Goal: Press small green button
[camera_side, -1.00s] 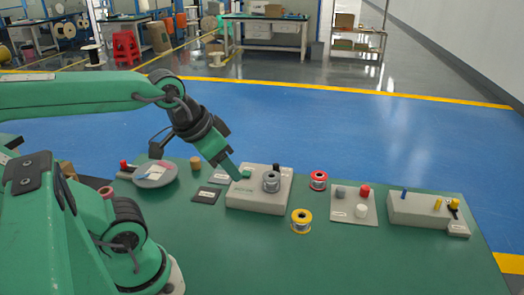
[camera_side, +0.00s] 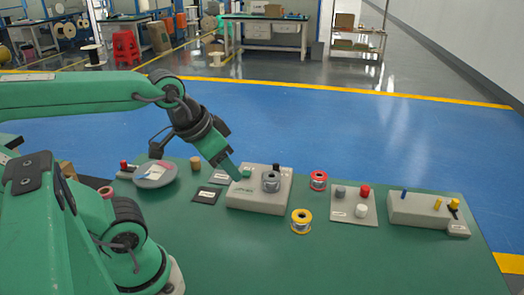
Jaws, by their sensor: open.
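The small green button (camera_side: 246,172) sits on the top left of a grey box (camera_side: 258,201) on the green table. My gripper (camera_side: 237,177) reaches down from the upper left, with its tip just left of the button, at the box's left part. From this side I cannot tell whether the tip touches the button or the box. The jaws are open, and nothing shows between them. A grey spool (camera_side: 271,181) stands on the same box, right of the button, with a small dark piece (camera_side: 276,167) behind it.
A red spool (camera_side: 318,180) and a yellow spool (camera_side: 301,220) stand close right of the box. A plate with grey, red and white pieces (camera_side: 352,214) and another grey box (camera_side: 425,208) lie further right. A round grey dish (camera_side: 152,182) is at left. The front table is clear.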

